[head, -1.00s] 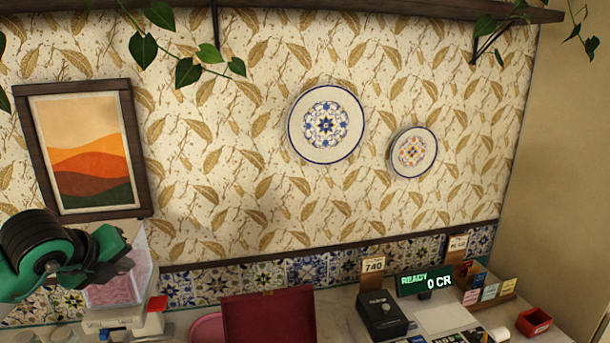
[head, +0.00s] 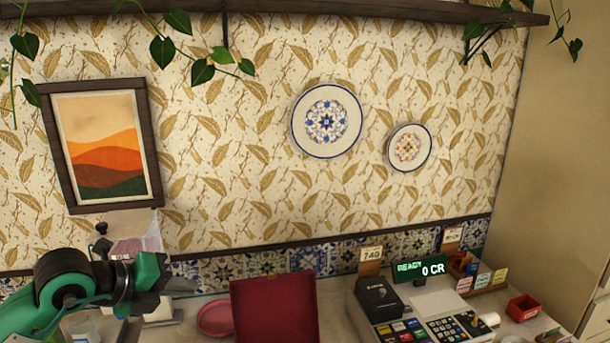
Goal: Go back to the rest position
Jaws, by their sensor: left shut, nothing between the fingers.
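My left gripper (head: 183,286) is at the lower left of the head view, at the end of my green and black arm. It is shut and empty, held above the counter. It points right, towards a dark red upright panel (head: 273,308), and is apart from it. A clear container with pink contents (head: 138,246) is behind my arm and partly hidden by it. My right gripper is not in view. No samovar or teapot shows in this view.
A cash register (head: 440,328) with a green display (head: 418,270) stands on the counter at the right. A small red box (head: 523,308) is beside it. A pink round dish (head: 215,318) lies left of the red panel. A shelf with hanging plants (head: 380,10) crosses the top.

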